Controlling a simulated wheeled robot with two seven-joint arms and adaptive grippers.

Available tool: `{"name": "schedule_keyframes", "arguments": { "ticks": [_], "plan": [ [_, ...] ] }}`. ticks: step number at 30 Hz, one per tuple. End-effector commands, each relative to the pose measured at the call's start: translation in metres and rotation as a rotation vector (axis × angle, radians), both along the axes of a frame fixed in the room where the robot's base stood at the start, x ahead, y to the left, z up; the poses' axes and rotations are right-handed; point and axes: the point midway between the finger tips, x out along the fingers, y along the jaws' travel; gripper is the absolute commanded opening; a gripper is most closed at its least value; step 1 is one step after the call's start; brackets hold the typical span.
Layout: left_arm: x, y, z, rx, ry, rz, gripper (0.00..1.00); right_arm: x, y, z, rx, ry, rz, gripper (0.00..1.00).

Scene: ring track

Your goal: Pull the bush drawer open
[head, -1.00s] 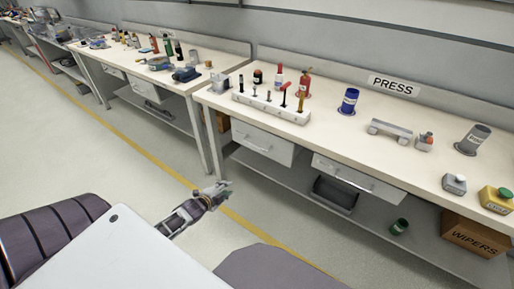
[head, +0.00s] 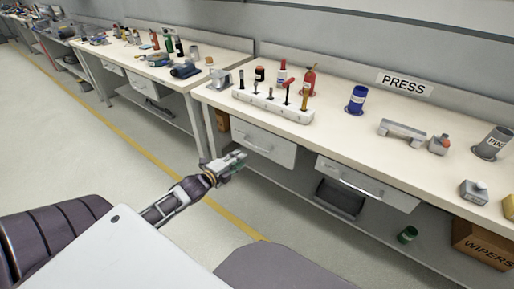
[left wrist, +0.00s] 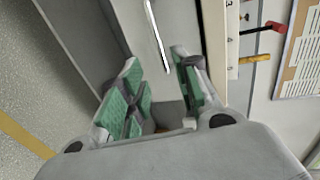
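Two light grey drawers hang under the press bench, a left drawer (head: 277,151) and a right drawer (head: 391,195). Both look shut. I see no label telling which is the bush drawer. A metal bar handle (left wrist: 157,36) lies just beyond the fingertips, not gripped. My right gripper is out of view.
A white tool rack (head: 272,106) stands on the press bench (head: 335,136) above the left drawer. Below are a shelf with a dark bin (head: 339,198), a green can (head: 407,234) and a WIPERS box (head: 485,246). The floor in front is clear.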

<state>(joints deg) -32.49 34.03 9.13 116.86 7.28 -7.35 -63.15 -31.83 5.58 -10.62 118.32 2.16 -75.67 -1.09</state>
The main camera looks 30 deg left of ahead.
Motion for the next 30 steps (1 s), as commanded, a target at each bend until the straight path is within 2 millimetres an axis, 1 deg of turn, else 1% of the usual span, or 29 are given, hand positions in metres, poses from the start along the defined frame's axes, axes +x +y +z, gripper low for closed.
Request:
{"name": "schedule_keyframes", "arguments": {
  "ticks": [5, 11, 16, 23, 30],
  "plan": [
    [0.003, 0.0, -0.001, -0.001, -0.001, 0.0, 0.31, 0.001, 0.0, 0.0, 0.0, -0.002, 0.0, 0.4],
    [0.01, -0.001, -0.003, -0.002, -0.001, 0.0, 0.31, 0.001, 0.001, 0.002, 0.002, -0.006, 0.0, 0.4],
    [0.021, -0.001, -0.005, -0.002, -0.002, 0.0, 0.31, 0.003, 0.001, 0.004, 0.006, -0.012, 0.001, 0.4],
    [0.036, -0.003, -0.008, -0.001, -0.001, 0.0, 0.31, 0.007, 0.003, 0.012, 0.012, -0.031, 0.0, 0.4],
    [0.051, -0.004, -0.011, -0.002, -0.001, 0.0, 0.31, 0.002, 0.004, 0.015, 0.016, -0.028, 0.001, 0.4]
  ]
}}
